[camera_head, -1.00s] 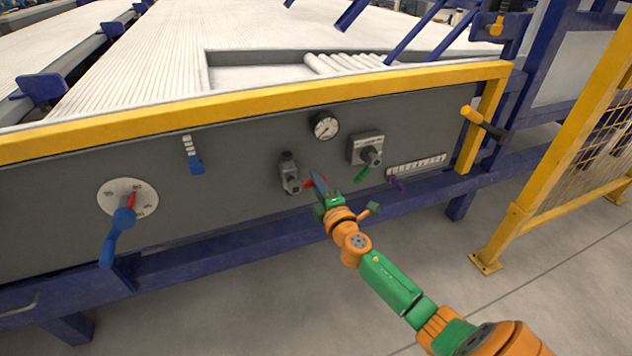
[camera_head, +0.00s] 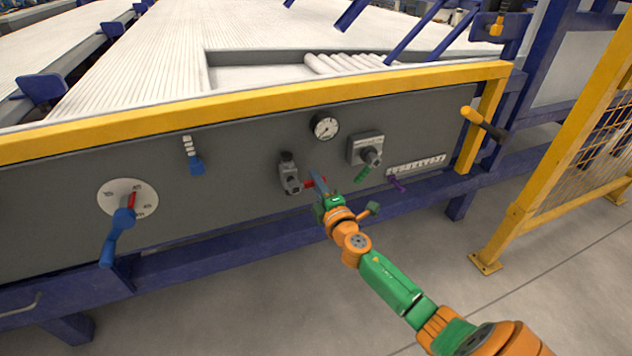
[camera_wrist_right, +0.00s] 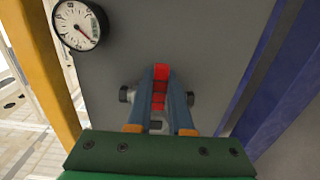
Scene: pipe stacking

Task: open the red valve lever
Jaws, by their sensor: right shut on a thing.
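The red valve lever (camera_head: 309,183) sticks out to the right from a grey valve body (camera_head: 289,174) on the dark grey panel in the head view. My right gripper (camera_head: 318,179) is at the lever, its blue-grey fingers shut on it. In the right wrist view the red lever (camera_wrist_right: 160,74) shows between the two fingertips (camera_wrist_right: 160,88), and parts of the grey valve (camera_wrist_right: 126,93) show on both sides behind them. The fingers hide part of the lever. My left gripper is not in view.
A round gauge (camera_head: 325,126) sits above the valve. A blue dial lever (camera_head: 118,235) is at the left. A yellow rail (camera_head: 250,106) runs above the panel.

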